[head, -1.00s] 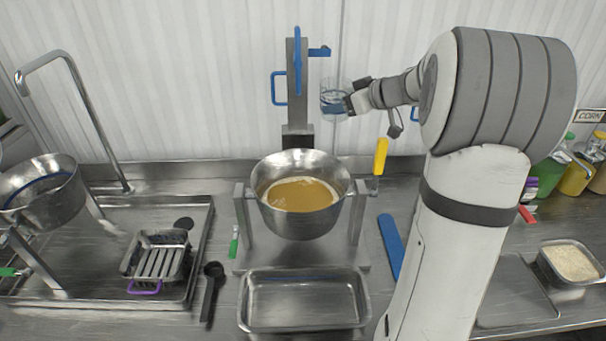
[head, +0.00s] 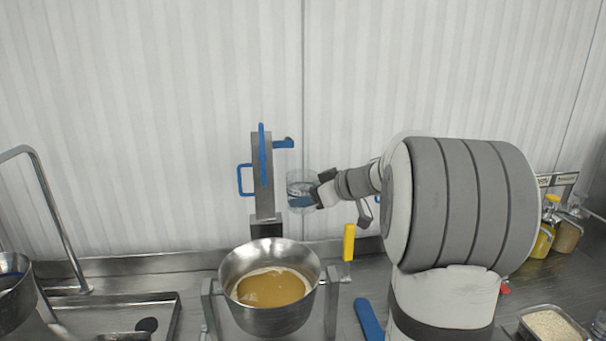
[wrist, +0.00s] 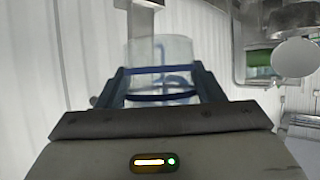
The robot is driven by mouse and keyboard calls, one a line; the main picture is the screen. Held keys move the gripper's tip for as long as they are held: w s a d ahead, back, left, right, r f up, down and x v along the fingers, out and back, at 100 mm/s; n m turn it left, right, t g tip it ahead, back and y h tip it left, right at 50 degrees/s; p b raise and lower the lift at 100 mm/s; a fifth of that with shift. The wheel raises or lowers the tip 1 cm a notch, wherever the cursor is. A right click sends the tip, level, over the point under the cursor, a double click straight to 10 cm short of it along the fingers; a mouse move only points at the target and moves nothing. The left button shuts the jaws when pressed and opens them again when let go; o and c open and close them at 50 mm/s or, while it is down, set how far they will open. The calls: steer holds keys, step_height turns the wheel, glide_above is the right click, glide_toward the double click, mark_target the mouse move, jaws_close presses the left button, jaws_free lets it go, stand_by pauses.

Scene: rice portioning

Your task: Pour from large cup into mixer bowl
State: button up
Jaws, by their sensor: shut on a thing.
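The large clear cup (head: 296,180) is held up at the right side of the mixer column, above and slightly right of the mixer bowl (head: 270,321). My gripper (head: 303,200) is shut around the cup from the right. The cup looks upright in the head view. In the wrist view the cup (wrist: 160,48) stands between the dark blue fingers of my gripper (wrist: 160,94). I cannot tell whether the cup holds liquid. The steel bowl has tan content with a pale rim inside. Nothing is seen falling from the cup.
The mixer column (head: 262,165) with blue handles rises behind the bowl, close to the cup. A yellow handle (head: 349,242) stands right of the bowl. A sink (head: 120,312) is at the left. A tray of pale grains (head: 552,326) is at the lower right.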

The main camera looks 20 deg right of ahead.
steer(key=s+a+r, duration=0.1)
steer(key=s+r, duration=0.1)
steer(key=s, duration=0.7)
steer(key=shift+a, duration=0.3)
steer(key=shift+r, duration=0.1)
